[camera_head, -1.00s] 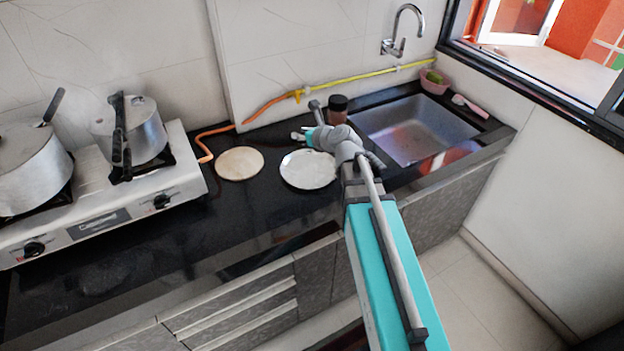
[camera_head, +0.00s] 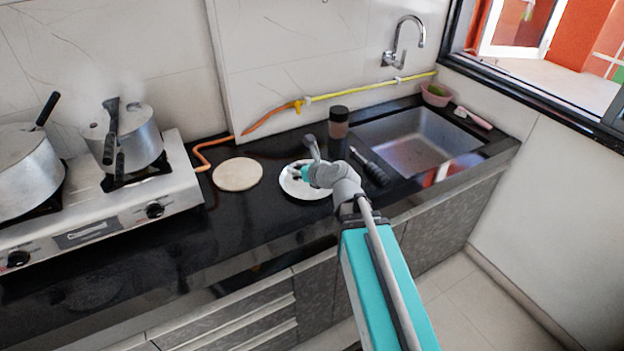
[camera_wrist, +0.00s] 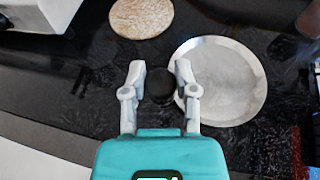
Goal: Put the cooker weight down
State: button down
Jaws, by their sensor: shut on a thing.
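The cooker weight (camera_wrist: 160,87) is a small dark round piece between the two fingers of my gripper (camera_wrist: 160,73) in the wrist view. My gripper is shut on it. In the head view my gripper (camera_head: 295,172) is over the left part of a round steel plate (camera_head: 305,192) on the black counter. In the wrist view the plate (camera_wrist: 232,82) lies just right of the fingers. I cannot tell the height of the weight above the counter, and I cannot make it out clearly in the head view.
A round wooden board (camera_head: 238,174) lies left of the plate. A gas stove (camera_head: 100,212) with two pots stands at the left. A brown jar (camera_head: 339,122), a black-handled item (camera_head: 369,166) and the sink (camera_head: 418,140) are to the right. Bare counter lies in front of the board.

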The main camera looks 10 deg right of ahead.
jog(key=w+d+f+b, duration=0.1)
jog(key=w+f+b, duration=0.2)
jog(key=w, duration=0.1)
jog(key=w+d+f+b, duration=0.2)
jog(key=w+f+b, duration=0.1)
jog(key=w, duration=0.1)
jog(key=w+d+f+b, duration=0.2)
jog(key=w+f, duration=0.1)
jog(key=w, duration=0.1)
jog(key=shift+d+b, duration=0.2)
jog(key=shift+b, duration=0.2)
jog(key=shift+w+d+f+b, duration=0.1)
jog(key=shift+w+f+b, duration=0.1)
jog(key=shift+f+b, duration=0.2)
jog(key=shift+w+d+f+b, duration=0.1)
jog(key=shift+w+f+b, duration=0.05)
jog(key=shift+f+b, duration=1.45)
jog(key=shift+b, duration=0.05)
jog(key=shift+f, duration=0.2)
jog(key=shift+c, duration=2)
grip_release()
jog(key=shift+r, duration=0.2)
